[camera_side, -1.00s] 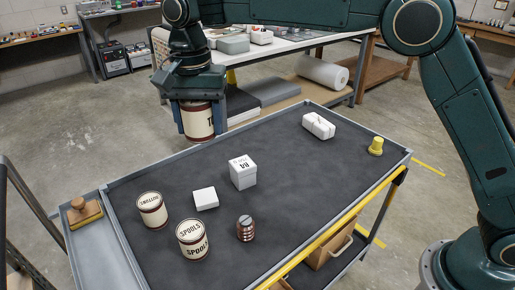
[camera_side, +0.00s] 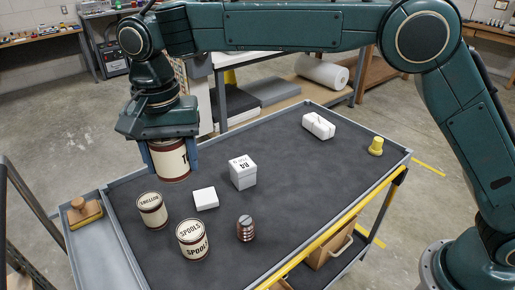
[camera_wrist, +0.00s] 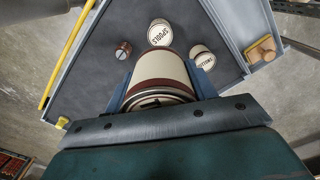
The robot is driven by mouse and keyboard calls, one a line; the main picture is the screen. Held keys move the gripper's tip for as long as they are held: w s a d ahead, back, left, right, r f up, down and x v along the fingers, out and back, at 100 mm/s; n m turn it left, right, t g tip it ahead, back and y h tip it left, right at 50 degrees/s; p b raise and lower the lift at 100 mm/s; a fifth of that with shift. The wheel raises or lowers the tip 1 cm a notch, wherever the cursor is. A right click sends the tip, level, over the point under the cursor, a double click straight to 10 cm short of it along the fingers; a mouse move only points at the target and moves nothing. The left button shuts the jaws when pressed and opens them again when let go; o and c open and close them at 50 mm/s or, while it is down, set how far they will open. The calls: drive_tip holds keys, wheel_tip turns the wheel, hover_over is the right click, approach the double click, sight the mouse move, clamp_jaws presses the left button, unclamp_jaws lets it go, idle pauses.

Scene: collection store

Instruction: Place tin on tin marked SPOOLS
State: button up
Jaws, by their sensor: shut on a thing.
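My gripper (camera_side: 172,160) is shut on a cream tin (camera_side: 171,161) with dark red bands and part of a dark letter showing. It holds the tin upright in the air above the cart's back left part. The held tin (camera_wrist: 160,75) also shows in the wrist view between the fingers. The tin marked SPOOLS (camera_side: 193,241) stands upright on the dark cart top, nearer the camera and below the held tin. In the wrist view the SPOOLS tin (camera_wrist: 160,32) lies just beyond the held tin, its lower part hidden.
A tin marked BUTTONS (camera_side: 151,211) stands left of the SPOOLS tin. A small white box (camera_side: 205,198), a taller white box (camera_side: 243,173) and a striped brown object (camera_side: 246,229) stand nearby. A white package (camera_side: 318,125) and a yellow object (camera_side: 376,146) are farther right. A rim (camera_side: 300,253) edges the cart.

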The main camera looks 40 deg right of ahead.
hover_over(190, 230)
wheel_tip(190, 230, down, 12)
drive_tip(key=shift+f, duration=0.15)
drive_tip(key=shift+f, duration=0.1)
drive_tip(key=shift+f, duration=2.05)
drive_tip(key=o, duration=1.2)
drive_tip(key=shift+f, duration=0.15)
wheel_tip(190, 230, up, 12)
